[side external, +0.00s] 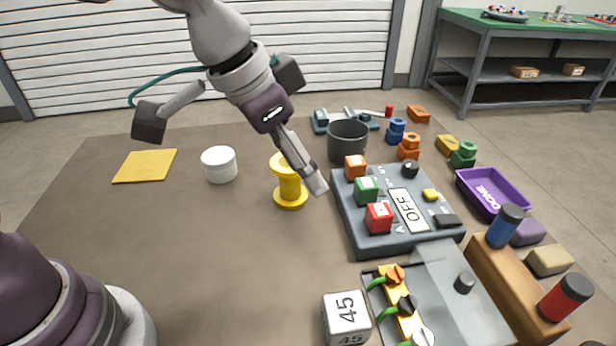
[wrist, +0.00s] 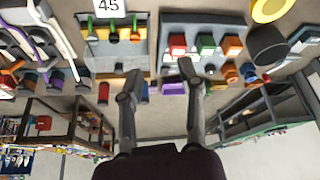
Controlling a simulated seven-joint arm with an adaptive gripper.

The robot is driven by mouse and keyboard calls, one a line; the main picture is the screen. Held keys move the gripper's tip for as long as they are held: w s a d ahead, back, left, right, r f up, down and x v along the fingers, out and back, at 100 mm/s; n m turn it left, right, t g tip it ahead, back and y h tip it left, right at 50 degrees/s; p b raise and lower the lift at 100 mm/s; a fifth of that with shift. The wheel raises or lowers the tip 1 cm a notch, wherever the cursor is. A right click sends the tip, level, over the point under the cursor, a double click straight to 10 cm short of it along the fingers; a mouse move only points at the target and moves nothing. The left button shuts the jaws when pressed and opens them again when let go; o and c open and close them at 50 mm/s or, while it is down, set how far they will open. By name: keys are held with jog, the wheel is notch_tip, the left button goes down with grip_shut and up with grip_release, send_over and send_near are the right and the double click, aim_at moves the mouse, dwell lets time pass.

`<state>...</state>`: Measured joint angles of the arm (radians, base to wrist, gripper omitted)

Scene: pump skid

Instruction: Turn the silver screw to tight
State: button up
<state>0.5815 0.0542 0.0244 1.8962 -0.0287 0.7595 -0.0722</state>
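The silver screw (side external: 424,337) shows at the bottom edge of the side view, partly cut off. It is at the near end of a yellow terminal strip (side external: 410,322) with an orange screw (side external: 394,274) and a black screw (side external: 407,304). The strip sits in a grey box with a clear cover (side external: 452,280). My gripper (side external: 317,186) is in the air beyond the box, near a yellow spool, apart from the screw. In the wrist view its two fingers (wrist: 158,76) are spread with nothing between them. I cannot pick out the silver screw there.
A button panel (side external: 375,235) marked OFF lies between my gripper and the box. A white 45 block (side external: 346,318) stands left of the box. The yellow spool (side external: 289,185), a white cylinder (side external: 219,164) and a dark pot (side external: 347,141) stand nearby. The table's left half is mostly clear.

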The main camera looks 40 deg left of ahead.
aim_at(426, 337)
jog(key=s+d+f+m+g, duration=0.15)
jog(key=d+f+m, duration=0.4)
jog(key=d, duration=0.85)
jog(key=shift+n+h, duration=0.4)
jog(key=shift+n, duration=0.45)
jog(key=x, duration=0.7)
jog(key=s+x, duration=0.1)
jog(key=x, duration=0.2)
jog(key=shift+f, duration=0.4)
jog(key=shift+w+d+f, duration=0.15)
jog(key=shift+w+f, duration=0.05)
jog(key=shift+f, duration=0.35)
jog(key=shift+c, duration=0.3)
grip_shut()
